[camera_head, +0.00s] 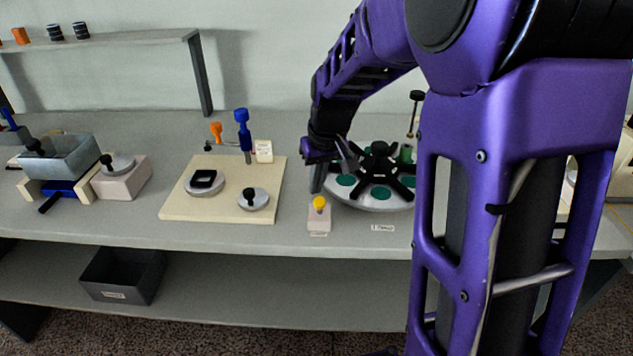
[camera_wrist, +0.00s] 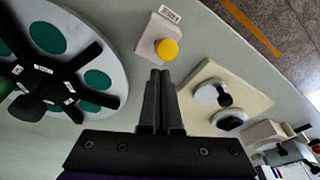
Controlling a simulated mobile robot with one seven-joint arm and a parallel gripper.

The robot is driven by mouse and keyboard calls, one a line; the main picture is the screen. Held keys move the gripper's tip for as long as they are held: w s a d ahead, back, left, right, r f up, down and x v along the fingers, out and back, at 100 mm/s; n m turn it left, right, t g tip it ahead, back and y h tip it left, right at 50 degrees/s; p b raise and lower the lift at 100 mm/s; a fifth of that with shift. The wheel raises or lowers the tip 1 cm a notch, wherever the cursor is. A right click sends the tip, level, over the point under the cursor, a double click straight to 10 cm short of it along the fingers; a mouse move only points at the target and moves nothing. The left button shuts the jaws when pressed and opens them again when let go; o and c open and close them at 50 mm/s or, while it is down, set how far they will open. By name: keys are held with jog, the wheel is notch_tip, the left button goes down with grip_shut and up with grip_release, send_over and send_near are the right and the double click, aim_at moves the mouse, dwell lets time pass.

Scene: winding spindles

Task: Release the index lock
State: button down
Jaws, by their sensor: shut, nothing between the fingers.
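A yellow knob (camera_head: 319,202) tops a small pale block (camera_head: 319,220) at the table's front, beside a round turntable (camera_head: 375,201) with a black spider (camera_head: 379,165) and green pads. I cannot read the labels, so which part is the index lock does not show for certain. In the wrist view the yellow knob (camera_wrist: 166,49) lies just beyond my gripper's fingertips (camera_wrist: 161,76), apart from them in the picture. The spider (camera_wrist: 45,80) and turntable are at left there. My gripper is shut and empty. In the head view it hangs at the turntable's left edge, partly hidden.
A cream board (camera_head: 222,213) with two round discs and an upright blue-topped post (camera_head: 243,130) stands left of the block. Farther left are a grey tray (camera_head: 62,155) and a pale box with a black knob. A dark bin (camera_head: 123,276) sits on the lower shelf.

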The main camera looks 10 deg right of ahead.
jog(key=shift+r, duration=0.1)
jog(key=shift+r+p, duration=0.65)
jog(key=shift+r, duration=0.1)
jog(key=shift+w, duration=0.1)
